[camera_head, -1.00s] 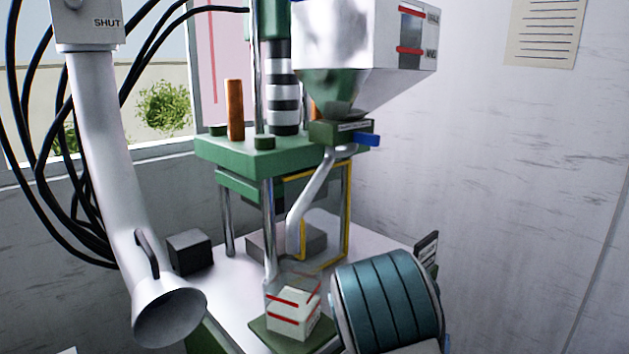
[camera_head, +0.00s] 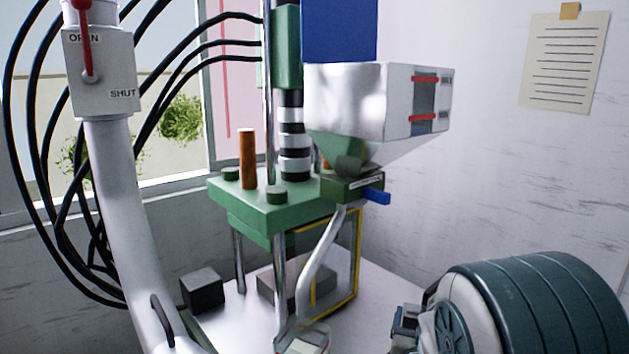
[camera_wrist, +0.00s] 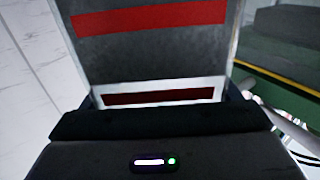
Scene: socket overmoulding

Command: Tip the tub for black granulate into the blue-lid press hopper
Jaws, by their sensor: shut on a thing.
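The press hopper (camera_head: 345,105) is a pale metal funnel in the head view, with a dark sight strip and red marks on its right side. Its blue lid (camera_head: 340,28) stands upright above the hopper's top and runs out of the picture. In the wrist view, my gripper (camera_wrist: 165,108) is shut on what appears to be the tub (camera_wrist: 150,55), a grey-walled vessel with a red band and a pale frame low down. The tub fills the view's upper middle. Its contents and mouth cannot be made out. The tub is not clearly seen in the head view.
A white pipe (camera_head: 125,200) with a red lever stands at the left beside black cables. The green press (camera_head: 262,205) stands under the hopper, with a blue slide (camera_head: 376,196) and a bent chute (camera_head: 322,262). A dark block (camera_head: 202,290) sits on the table.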

